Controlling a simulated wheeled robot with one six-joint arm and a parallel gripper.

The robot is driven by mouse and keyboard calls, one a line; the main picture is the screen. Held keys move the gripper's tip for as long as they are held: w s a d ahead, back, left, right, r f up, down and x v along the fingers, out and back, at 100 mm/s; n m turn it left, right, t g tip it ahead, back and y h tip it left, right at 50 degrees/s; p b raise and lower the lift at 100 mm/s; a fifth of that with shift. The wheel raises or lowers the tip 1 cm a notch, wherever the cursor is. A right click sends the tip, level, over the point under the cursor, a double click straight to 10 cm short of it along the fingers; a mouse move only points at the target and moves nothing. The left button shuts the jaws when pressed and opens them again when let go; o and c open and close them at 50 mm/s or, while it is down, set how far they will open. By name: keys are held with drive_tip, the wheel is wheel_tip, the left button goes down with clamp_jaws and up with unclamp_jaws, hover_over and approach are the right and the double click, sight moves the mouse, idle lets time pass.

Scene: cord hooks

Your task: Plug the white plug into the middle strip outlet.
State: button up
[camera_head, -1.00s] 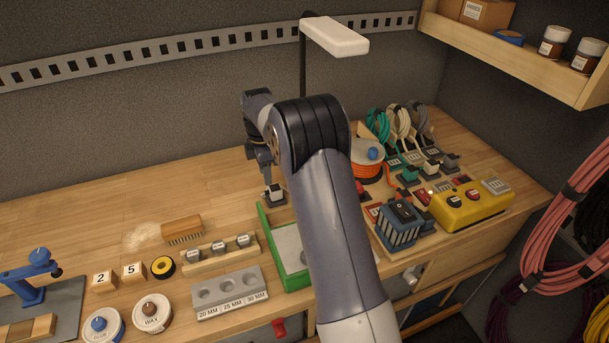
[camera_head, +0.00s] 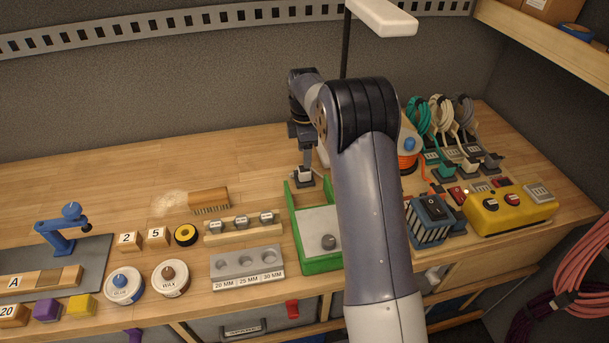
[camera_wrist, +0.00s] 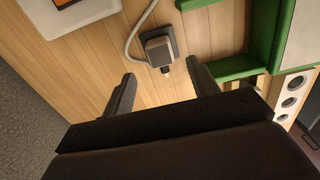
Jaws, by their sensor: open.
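A pale-topped block with a dark base (camera_head: 304,176), which looks like the white plug, stands on the bench by the back left corner of the green tray. In the wrist view it is a grey-white plug (camera_wrist: 159,47) with a pale cord curving up and left. My gripper (camera_wrist: 162,85) is open and empty, with the plug beyond its fingertips, between their lines. In the head view my wrist is just above the plug, and the fingers are hard to make out. I cannot surely identify the strip with its middle outlet; my arm hides part of the bench.
The green tray (camera_head: 298,228) lies right beside the plug. A white slab (camera_wrist: 72,18) shows at the wrist view's upper left. Teal, cream and grey cords (camera_head: 441,115), a yellow box (camera_head: 483,222) and a blue-black box (camera_head: 427,236) stand right.

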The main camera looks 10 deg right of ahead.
sight(304, 169)
wheel_tip(304, 169, down, 8)
drive_tip(key=b, duration=0.4)
drive_tip(key=shift+r, duration=0.25)
idle(0.9)
drive_tip(key=shift+c, duration=0.4)
clamp_jaws()
drive_tip(key=shift+r, duration=0.1)
drive_tip(key=shift+r+p, duration=2.35)
drive_tip(key=shift+r, duration=0.6)
